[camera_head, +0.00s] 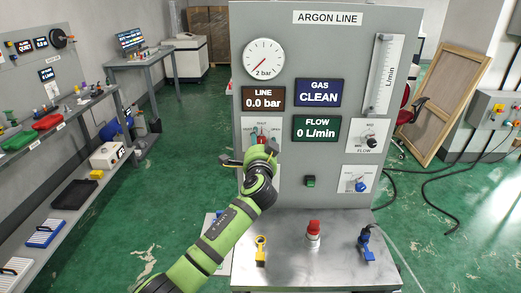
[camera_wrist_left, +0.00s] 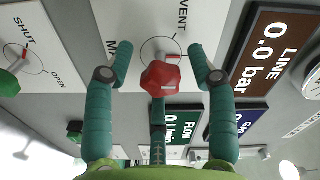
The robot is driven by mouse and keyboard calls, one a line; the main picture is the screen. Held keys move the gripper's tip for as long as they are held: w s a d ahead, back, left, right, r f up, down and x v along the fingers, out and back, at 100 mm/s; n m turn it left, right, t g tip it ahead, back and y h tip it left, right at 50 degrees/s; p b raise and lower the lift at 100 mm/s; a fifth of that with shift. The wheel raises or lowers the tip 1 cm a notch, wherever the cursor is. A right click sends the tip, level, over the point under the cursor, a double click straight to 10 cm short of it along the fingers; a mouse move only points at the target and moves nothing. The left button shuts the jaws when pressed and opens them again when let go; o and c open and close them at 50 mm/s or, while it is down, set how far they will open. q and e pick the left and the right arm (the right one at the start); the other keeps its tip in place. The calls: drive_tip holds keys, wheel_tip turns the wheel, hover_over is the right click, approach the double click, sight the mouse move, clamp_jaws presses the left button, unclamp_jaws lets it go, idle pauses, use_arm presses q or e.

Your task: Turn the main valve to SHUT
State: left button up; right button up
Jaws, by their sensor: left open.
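My left gripper (camera_head: 252,153) is in front of the lower left valve plate of the argon panel (camera_head: 338,85). In the left wrist view the gripper (camera_wrist_left: 163,62) is open, with one finger on each side of a red knob (camera_wrist_left: 160,77). I cannot tell whether the fingers touch it. The knob's plate (camera_wrist_left: 140,22) reads VENT and a partly hidden word starting with M. A plate marked SHUT and OPEN (camera_wrist_left: 45,40) is at the left, its green handle (camera_wrist_left: 8,83) cut off by the edge. Its setting is unclear. My right gripper is not in view.
The displays read LINE 0.0 bar (camera_head: 263,99), GAS CLEAN (camera_head: 318,93) and FLOW 0 L/min (camera_head: 316,128). A red-topped fitting (camera_head: 313,231), a yellow part (camera_head: 260,251) and a blue connector (camera_head: 366,240) stand on the metal shelf (camera_head: 290,272). Shelving (camera_head: 45,142) stands at left.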

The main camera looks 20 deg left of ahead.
use_arm(q)
drive_tip(key=v, duration=1.2)
drive_tip(key=s+a+f+n+g+h, duration=0.15)
drive_tip(key=s+f+g, duration=0.25)
drive_tip(key=s+f, duration=0.45)
drive_tip(key=s+a+f+n+g+h, duration=0.1)
drive_tip(key=s+f+n+g, duration=0.2)
drive_tip(key=s+f, duration=0.55)
drive_tip(key=s+d+f+n+g+h, duration=0.1)
drive_tip(key=s+f+g, duration=0.4)
drive_tip(key=s, duration=0.5)
drive_tip(key=s+f+n+g+h, duration=0.2)
drive_tip(key=s+f, duration=0.4)
drive_tip(key=s, duration=0.3)
wheel_tip(320, 180, down, 26)
drive_tip(key=s+g+b, duration=0.1)
drive_tip(key=s+b, duration=0.2)
drive_tip(key=s+a+f+g+b, duration=0.1)
drive_tip(key=s+a+f, duration=0.1)
drive_tip(key=s+f, duration=1.3)
drive_tip(key=shift+a+f+b, duration=0.35)
drive_tip(key=shift+b, duration=0.05)
